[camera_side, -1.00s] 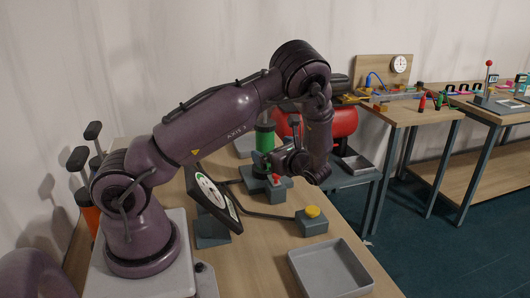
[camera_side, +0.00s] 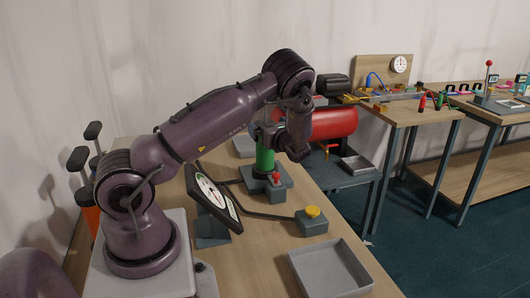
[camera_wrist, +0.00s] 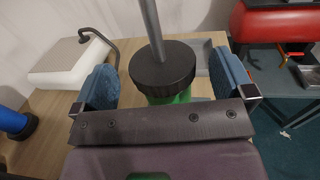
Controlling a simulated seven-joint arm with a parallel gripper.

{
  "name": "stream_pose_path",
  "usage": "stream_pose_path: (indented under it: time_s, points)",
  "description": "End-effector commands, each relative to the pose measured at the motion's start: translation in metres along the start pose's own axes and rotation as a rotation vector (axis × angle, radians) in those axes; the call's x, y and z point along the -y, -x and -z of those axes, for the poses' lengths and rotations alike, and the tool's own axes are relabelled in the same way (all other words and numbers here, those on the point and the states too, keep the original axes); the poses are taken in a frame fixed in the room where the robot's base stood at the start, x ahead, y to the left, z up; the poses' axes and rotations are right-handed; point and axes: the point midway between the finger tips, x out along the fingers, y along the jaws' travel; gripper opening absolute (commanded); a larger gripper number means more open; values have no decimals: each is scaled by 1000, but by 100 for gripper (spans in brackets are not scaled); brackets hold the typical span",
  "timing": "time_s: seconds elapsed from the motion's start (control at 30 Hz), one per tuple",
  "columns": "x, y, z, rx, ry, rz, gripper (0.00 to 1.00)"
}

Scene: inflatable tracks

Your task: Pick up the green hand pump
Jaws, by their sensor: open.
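The green hand pump (camera_side: 265,160) stands upright on its dark base on the wooden table, its upper part partly hidden by my gripper (camera_side: 268,133). In the wrist view, the pump's black cap and grey rod (camera_wrist: 162,66) sit between my two blue finger pads, with a bit of green body showing below the cap. My gripper (camera_wrist: 165,84) is open, one pad on each side of the cap, with gaps visible. The lower pump body is hidden in the wrist view.
A tilted gauge panel (camera_side: 214,197), a yellow button box (camera_side: 312,222) and a grey tray (camera_side: 292,262) are on the table. A red-knobbed block (camera_side: 276,190) stands close in front of the pump. A red tank (camera_side: 335,123) lies behind to the right.

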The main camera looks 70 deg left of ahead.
Motion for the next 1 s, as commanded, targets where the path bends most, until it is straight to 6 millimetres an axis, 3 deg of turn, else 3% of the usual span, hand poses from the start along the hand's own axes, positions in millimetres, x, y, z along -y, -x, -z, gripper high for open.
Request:
stream_pose_path:
  time_s: [0.2, 0.47, 0.83, 1.0]
  points:
    - [1, -26, 1, 0, 0, 0, 100]
    - [1, -28, 1, 0, 0, 1, 100]
    - [1, -28, 1, -1, 0, 1, 15]
    - [1, -28, 0, 2, 1, 0, 12]
